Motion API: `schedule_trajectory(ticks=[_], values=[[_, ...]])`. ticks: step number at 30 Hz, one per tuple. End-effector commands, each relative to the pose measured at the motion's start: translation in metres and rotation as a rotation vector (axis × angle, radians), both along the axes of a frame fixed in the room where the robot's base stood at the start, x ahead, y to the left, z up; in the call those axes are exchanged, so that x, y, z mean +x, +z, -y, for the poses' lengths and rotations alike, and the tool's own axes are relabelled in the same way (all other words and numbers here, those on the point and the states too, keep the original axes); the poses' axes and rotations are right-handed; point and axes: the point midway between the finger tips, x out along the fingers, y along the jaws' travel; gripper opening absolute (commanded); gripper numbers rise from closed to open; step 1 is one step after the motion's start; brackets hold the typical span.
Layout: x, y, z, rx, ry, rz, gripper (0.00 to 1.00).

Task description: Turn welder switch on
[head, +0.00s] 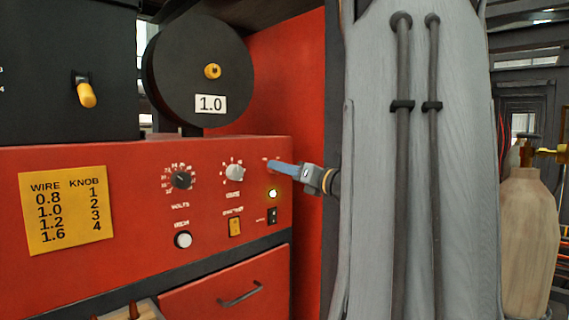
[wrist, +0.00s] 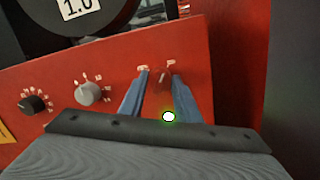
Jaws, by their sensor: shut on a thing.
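The red welder panel (head: 215,265) fills the left and middle of the head view. My gripper (head: 272,165), with blue fingers, reaches in from the right to the panel's upper right corner. In the wrist view, my gripper (wrist: 160,80) has its fingers on either side of a small dark red switch knob (wrist: 163,79) and is shut on it. Small white labels sit above the knob, too blurred to read. In the head view the fingers hide the knob. Below it a small round lamp (head: 272,193) glows; it also shows in the wrist view (wrist: 168,117).
A black rocker switch (head: 272,216) sits below the lamp. A grey knob (head: 235,172), a black knob (head: 181,180) and a yellow switch (head: 235,227) are to the left. A black wire spool (head: 197,68) stands above. A tan gas cylinder (head: 530,235) is at far right.

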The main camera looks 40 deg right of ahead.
Motion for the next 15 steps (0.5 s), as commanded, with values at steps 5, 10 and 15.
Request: schedule_trajectory(ticks=[5,10,15], values=[[-0.0002,-0.0004,-0.0008,0.115,0.001,-0.012,0.07],[-0.0003,-0.0011,-0.0006,0.190,0.000,-0.018,0.07],[-0.0002,-0.0015,-0.0005,0.230,0.000,-0.021,0.07]])
